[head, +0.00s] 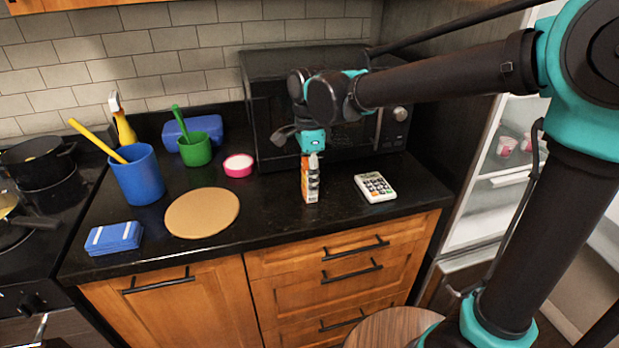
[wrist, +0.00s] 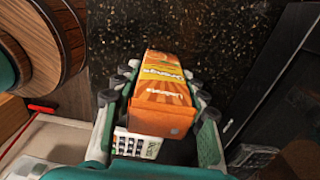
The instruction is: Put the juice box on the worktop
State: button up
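The juice box (head: 311,183) is a small upright orange and white carton at the front of the black worktop (head: 270,221). My gripper (head: 312,158) points down over it from above. In the wrist view the orange juice box (wrist: 162,105) stands between the two fingers of my gripper (wrist: 163,82), which close in on its sides. My gripper appears shut on it. Whether the base of the box touches the worktop or hangs just above it is hard to tell.
A white calculator (head: 375,187) lies right of the box. A pink-rimmed tub (head: 238,166) and a round tan board (head: 202,212) lie to the left. A black microwave (head: 262,100) stands behind. A round wooden stool (head: 390,328) is below the front edge.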

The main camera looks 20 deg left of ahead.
jog(key=o, duration=0.3)
notch_tip(320, 180, up, 12)
jog(key=shift+r, duration=0.15)
dwell(0.5)
dwell(0.4)
